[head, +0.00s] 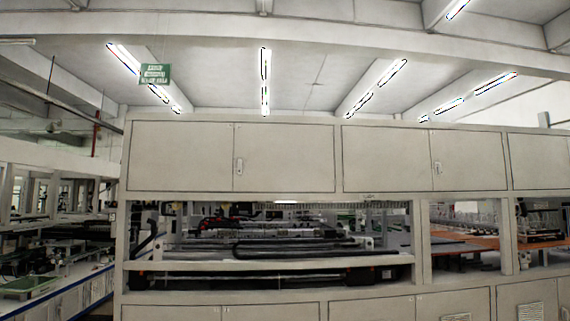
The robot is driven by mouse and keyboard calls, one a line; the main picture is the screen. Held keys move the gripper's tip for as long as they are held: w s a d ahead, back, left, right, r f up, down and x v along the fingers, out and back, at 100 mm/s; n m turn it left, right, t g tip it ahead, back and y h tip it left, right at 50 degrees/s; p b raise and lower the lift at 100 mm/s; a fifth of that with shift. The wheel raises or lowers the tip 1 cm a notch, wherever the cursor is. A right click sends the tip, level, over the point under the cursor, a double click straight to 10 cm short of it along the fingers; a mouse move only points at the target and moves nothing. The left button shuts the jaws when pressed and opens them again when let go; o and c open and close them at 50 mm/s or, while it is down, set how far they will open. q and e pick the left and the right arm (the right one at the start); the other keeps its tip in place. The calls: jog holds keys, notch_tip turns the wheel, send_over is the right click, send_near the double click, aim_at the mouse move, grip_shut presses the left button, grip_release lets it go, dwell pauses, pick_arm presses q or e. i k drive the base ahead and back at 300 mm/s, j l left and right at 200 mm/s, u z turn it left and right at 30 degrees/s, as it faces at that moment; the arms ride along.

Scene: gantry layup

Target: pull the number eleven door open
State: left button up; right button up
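A long beige cabinet machine fills the middle and right of the head view. Its upper row has a left door (180,157), a door beside it (285,158), then another pair with a left door (388,158) and a right door (470,161). All of these look shut. Small handles show near the seams, one at the left pair (239,167) and one at the right pair (438,169). Lower doors (270,312) are cut off by the bottom edge. I cannot read a number eleven on any door. Neither of my grippers is in view.
An open bay (290,245) with rails and black parts lies between the upper and lower doors. A workbench line (75,285) with a green tray (28,284) stands at the left. A green sign (155,74) hangs from the ceiling.

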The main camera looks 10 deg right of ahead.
aim_at(274, 158)
jog(key=i+u, duration=0.35)
jog(key=i, duration=0.95)
jog(key=i+z, duration=0.1)
jog(key=i, duration=0.4)
jog(key=i+j+z, duration=0.1)
jog(key=i, duration=0.35)
jog(key=i+j+z, duration=0.1)
jog(key=i, duration=0.4)
jog(key=i+j+z, duration=0.1)
jog(key=i+j, duration=0.15)
jog(key=i, duration=0.2)
jog(key=i+j+z, duration=0.1)
jog(key=i, duration=0.35)
jog(key=j, duration=0.05)
